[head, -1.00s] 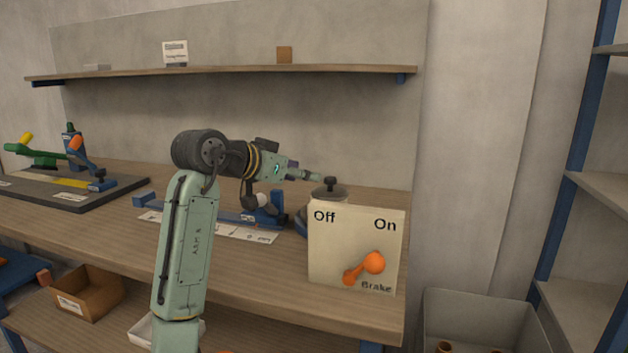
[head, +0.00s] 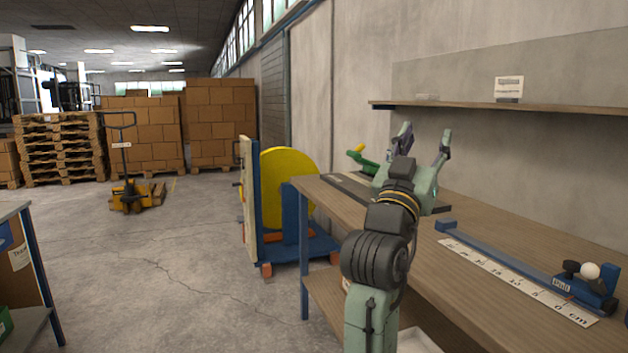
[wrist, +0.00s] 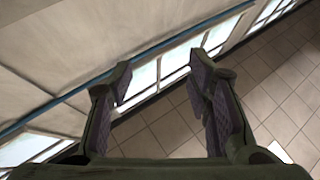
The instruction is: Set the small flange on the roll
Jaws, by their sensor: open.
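My gripper (head: 425,137) is raised above the far end of the wooden bench in the head view, its fingers spread and pointing upward. In the wrist view the gripper (wrist: 160,68) is open with nothing between its pads; behind it are only wall, windows and a tiled surface. I cannot make out the small flange in either view. A large yellow disc (head: 278,188) stands upright on a blue stand past the end of the bench, beyond my gripper. I cannot tell whether it belongs to the roll.
The wooden bench (head: 482,228) carries a blue measuring rail (head: 500,262) with a centimetre scale. A shelf (head: 540,110) runs along the wall above. Open concrete floor (head: 170,270) lies left, with a yellow pallet truck (head: 136,196) and stacked boxes (head: 218,120) farther back.

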